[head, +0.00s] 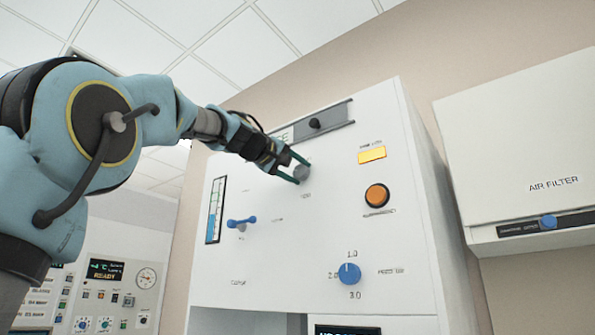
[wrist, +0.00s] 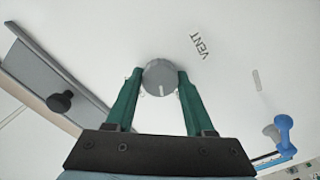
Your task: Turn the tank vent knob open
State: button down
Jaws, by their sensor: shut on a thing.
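The tank vent knob (head: 301,173) is a round grey knob on the upper part of a white panel (head: 335,230). In the wrist view the knob (wrist: 160,77) carries a short pale mark at its lower edge, and the word VENT is printed beside it. My gripper (head: 296,168) reaches it from the upper left in the head view. Its two green fingers (wrist: 158,84) are shut on the knob, one on each side. The finger tips hide parts of the knob's sides.
A slider with a black knob (head: 314,123) is above the vent knob. A blue lever (head: 241,222) is at lower left, an orange button (head: 377,196) at right, and a blue dial (head: 349,273) below. A white air filter box (head: 530,150) stands at right.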

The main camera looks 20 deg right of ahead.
jog(key=n, duration=0.5)
jog(key=shift+p, duration=0.4)
jog(key=shift+n, duration=0.3)
jog(key=shift+c, duration=1.3)
grip_release()
jog(key=b+v, duration=0.5)
jog(key=v, duration=0.5)
jog(key=shift+s+a, duration=0.15)
jog(key=shift+a, duration=0.25)
